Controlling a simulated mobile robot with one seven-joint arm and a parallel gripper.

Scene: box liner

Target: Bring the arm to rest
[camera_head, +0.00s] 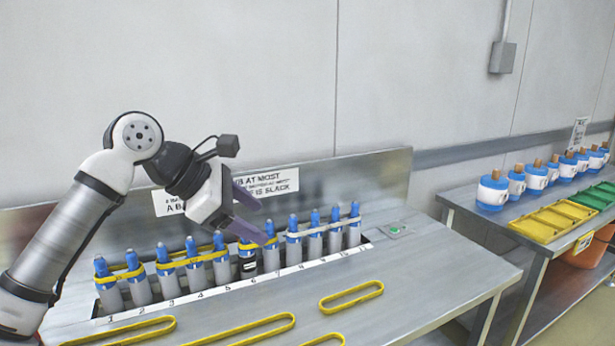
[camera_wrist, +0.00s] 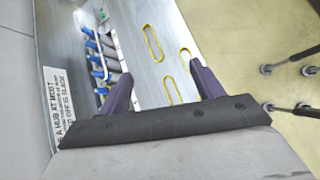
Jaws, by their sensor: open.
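My gripper (camera_head: 256,216) hangs at the end of the raised arm, above the row of bottles on the steel bench (camera_head: 330,285). Its two purple fingers are apart with nothing between them; in the wrist view the open gripper (camera_wrist: 162,80) faces along the bench top. The blue-capped grey bottles (camera_head: 196,270) stand upright in a numbered slot. Yellow bands (camera_head: 122,273) loop around some on the left, and a whitish band (camera_head: 322,227) runs along those on the right. One bottle near the middle has a black part (camera_head: 249,268). The fingers partly cover the bottles behind them.
Several loose yellow bands (camera_head: 351,297) lie on the bench front. A green button (camera_head: 395,230) sits right of the slot. A sign (camera_head: 270,183) is on the back panel. A second table at right holds blue bottles (camera_head: 492,191) and a yellow tray (camera_head: 540,226).

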